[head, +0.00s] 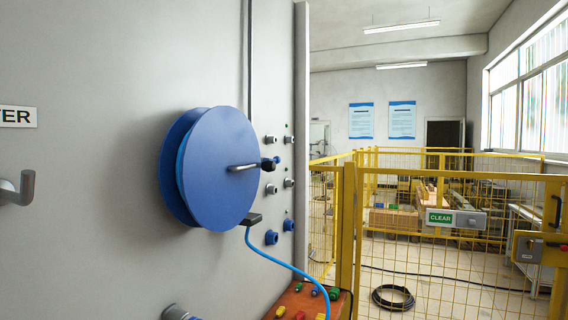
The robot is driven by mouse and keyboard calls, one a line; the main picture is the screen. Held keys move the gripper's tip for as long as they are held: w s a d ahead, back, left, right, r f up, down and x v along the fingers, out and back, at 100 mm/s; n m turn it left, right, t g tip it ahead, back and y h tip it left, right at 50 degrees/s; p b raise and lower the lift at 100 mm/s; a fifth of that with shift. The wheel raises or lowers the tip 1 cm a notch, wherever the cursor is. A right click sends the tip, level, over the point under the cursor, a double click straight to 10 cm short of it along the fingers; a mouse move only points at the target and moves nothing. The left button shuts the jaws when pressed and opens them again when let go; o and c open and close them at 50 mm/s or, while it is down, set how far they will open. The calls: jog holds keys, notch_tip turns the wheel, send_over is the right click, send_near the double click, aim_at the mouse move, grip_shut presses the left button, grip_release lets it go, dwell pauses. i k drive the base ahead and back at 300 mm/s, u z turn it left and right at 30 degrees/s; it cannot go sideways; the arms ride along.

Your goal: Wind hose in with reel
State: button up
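A blue hose reel (220,168) is mounted on the grey wall panel, left of the middle in the head view. A grey crank (243,167) with a dark knob (269,164) sticks out from the front of its disc. A light blue hose (275,259) hangs out below the reel, past a small dark guide (251,219), and runs down to the right towards an orange-brown surface. Some light blue hose also shows between the two discs. Its lower end is not clearly visible. My gripper is not in view.
A grey hook (18,189) sticks out from the panel at the far left. Blue and grey fittings (271,237) sit right of the reel. Coloured connectors (298,315) lie on the orange-brown surface (290,300). A yellow mesh fence (430,240) and a black coil (393,297) are at right.

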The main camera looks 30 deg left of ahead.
aim_at(209, 166)
jog(key=i, duration=3.95)
jog(key=u, duration=4.1)
